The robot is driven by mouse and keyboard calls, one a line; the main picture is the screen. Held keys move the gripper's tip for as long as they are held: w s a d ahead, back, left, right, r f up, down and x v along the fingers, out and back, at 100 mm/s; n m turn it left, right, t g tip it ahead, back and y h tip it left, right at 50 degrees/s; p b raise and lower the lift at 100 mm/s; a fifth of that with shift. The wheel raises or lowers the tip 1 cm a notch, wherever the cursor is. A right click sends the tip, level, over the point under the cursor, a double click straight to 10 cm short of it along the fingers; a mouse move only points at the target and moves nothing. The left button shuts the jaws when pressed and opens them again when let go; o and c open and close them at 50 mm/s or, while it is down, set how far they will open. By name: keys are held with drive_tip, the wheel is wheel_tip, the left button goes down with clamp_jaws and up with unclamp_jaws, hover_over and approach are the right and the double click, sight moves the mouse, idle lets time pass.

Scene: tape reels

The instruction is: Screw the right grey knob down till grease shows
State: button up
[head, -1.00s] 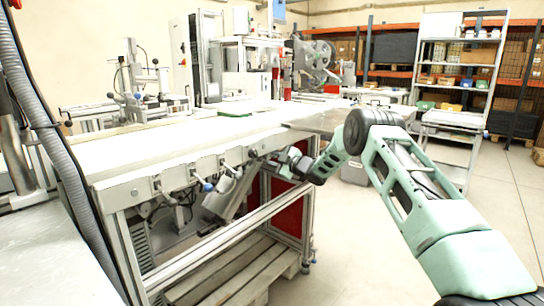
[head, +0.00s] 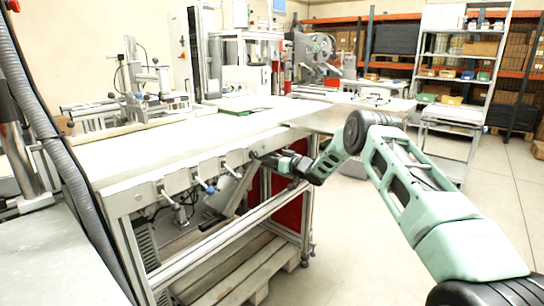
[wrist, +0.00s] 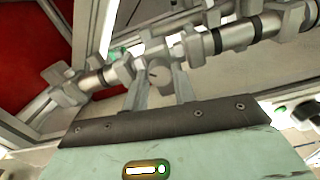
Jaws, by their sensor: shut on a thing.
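In the wrist view a small round grey knob (wrist: 158,73) sits between the two pale fingers of my gripper (wrist: 160,86). The fingers are shut on its sides. In the head view my gripper (head: 258,157) reaches in from the right to the right end of the table's front rail. The knob is too small and too covered there to make out. No grease can be made out around the knob in the wrist view.
Several levers, one with a blue ball end (head: 210,189), hang along the front rail left of my gripper. The white table (head: 150,155) carries machines at the back. A wooden pallet (head: 240,275) lies beneath. Open floor (head: 370,255) is at the right.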

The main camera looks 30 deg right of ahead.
drive_tip(key=shift+f+m+p, duration=0.1)
drive_tip(key=shift+m+p, duration=0.95)
drive_tip(key=shift+m, duration=3.85)
drive_tip(key=o, duration=0.7)
drive_tip(key=v, duration=1.7)
drive_tip(key=shift+s+d, duration=0.1)
drive_tip(key=shift+s, duration=0.15)
